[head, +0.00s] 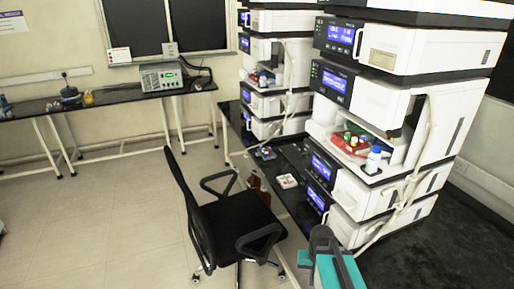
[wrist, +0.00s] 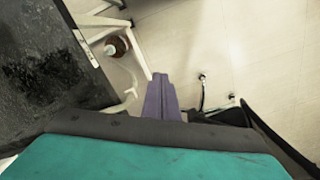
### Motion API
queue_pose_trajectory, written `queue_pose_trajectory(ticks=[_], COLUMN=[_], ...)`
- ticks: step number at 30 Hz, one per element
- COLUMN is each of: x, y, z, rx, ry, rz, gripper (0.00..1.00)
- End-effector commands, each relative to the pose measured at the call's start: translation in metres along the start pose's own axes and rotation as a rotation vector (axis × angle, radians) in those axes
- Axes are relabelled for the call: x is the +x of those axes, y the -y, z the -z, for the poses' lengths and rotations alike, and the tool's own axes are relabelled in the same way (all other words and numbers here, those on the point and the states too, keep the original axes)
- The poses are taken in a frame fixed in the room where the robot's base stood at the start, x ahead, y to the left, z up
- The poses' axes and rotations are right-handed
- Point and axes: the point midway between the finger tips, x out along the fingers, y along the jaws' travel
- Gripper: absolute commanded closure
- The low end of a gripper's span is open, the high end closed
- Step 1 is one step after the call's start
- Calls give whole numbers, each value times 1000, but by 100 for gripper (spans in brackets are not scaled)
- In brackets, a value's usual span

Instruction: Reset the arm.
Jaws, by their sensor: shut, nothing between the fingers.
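My gripper (wrist: 160,78) shows in the wrist view as two purple-grey fingers pressed together with nothing between them. They hang over the pale floor, beside the black bench top at the left. The teal and dark grey part of my own arm (head: 332,268) shows at the bottom of the head view, right of the chair and in front of the bench. The fingertips cannot be made out there.
A black office chair (head: 235,215) stands close to the bench (head: 262,168). Tall white instrument stacks (head: 385,105) fill the right. A brown bottle (wrist: 115,46) sits low beside the bench. Another bench (head: 115,95) runs along the back wall. Floor (head: 100,220) at left is clear.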

Motion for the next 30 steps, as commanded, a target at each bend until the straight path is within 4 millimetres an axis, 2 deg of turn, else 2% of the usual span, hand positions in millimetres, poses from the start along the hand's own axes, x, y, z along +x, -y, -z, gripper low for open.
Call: queue_pose_trajectory(ticks=[1, 7, 9, 14, 19, 30], x=[2, 8, 26, 54, 91, 192], y=[10, 38, 33, 31, 28, 17], z=[-3, -11, -19, -36, -62, -144], rx=[-35, -155, -146, -145, -145, -148], ry=[1, -1, 20, 61, 117, 281], rz=[3, 16, 14, 11, 6, -5], gripper=[100, 100, 100, 100, 100, 100])
